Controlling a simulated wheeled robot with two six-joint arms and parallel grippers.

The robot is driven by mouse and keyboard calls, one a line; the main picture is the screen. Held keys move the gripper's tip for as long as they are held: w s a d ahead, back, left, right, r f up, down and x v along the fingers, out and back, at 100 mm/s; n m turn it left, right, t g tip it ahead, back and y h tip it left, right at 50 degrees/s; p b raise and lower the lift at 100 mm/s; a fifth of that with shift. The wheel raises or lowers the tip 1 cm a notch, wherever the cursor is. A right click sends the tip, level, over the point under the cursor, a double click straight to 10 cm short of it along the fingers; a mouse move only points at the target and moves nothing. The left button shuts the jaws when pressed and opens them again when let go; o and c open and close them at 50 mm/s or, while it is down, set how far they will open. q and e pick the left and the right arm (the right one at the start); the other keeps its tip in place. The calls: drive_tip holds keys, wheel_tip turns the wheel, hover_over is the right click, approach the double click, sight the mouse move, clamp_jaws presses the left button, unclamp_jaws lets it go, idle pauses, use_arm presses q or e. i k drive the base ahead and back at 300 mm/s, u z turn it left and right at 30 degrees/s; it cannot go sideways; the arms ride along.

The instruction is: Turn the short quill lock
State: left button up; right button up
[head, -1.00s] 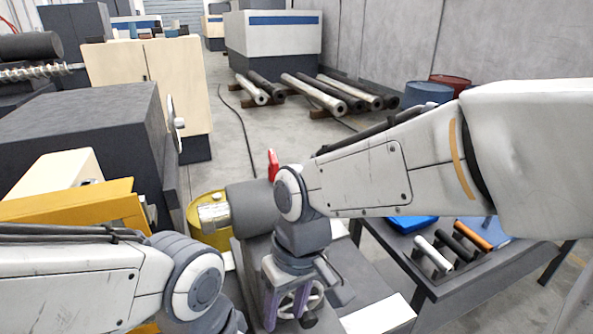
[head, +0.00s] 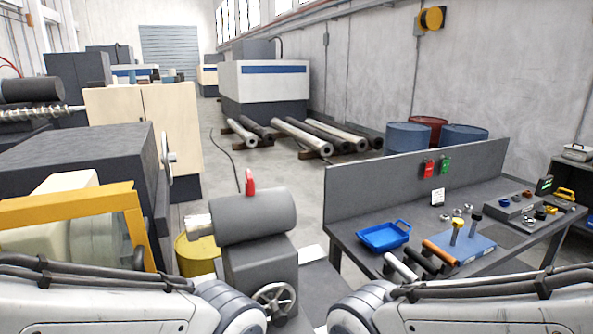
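A short red lever (head: 250,183) stands roughly upright on top of the grey tailstock body (head: 255,216); I take it as the quill lock. The silver quill (head: 198,225) sticks out of the tailstock's left end. Neither gripper shows, and nothing of mine touches the red lever.
A yellow-framed machine guard (head: 75,222) is left of the tailstock, with a yellow drum (head: 197,254) behind. At right, a grey workbench (head: 352,241) holds a blue tray (head: 384,236), rods and small parts. The space above the tailstock is clear.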

sight(250, 183)
drive_tip(key=z, duration=1.2)
drive_tip(key=i, duration=1)
drive_tip(key=u, duration=2.55)
